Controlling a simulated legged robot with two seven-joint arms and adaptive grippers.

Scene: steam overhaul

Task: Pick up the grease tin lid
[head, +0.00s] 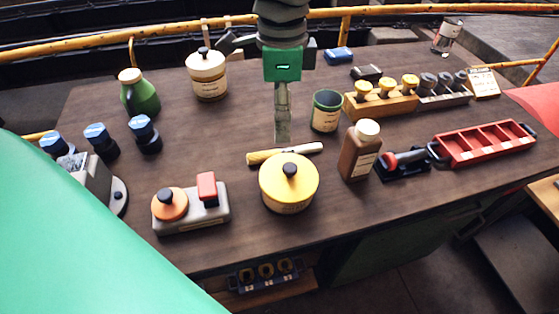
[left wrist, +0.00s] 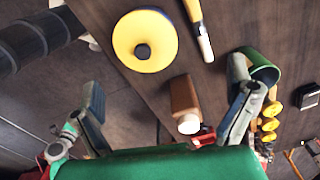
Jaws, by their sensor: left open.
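A round yellow lid with a black knob (head: 290,182) sits on a squat cream tin (head: 287,207) near the table's front edge; I take it for the grease tin lid. In the left wrist view this lid (left wrist: 135,45) is at the upper left, seen from above. My left gripper (head: 283,138) points down behind the lid, edge-on in the head view. In the left wrist view its two fingers (left wrist: 166,80) are spread wide with nothing between them in their grip. The lid is clear of the fingers. My right gripper does not show.
A yellow-handled brush (head: 268,156) lies just behind the tin. A brown bottle (head: 359,155) stands to its right, and an open green tin (head: 326,111) behind. A red tray (head: 485,144) lies at the right.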

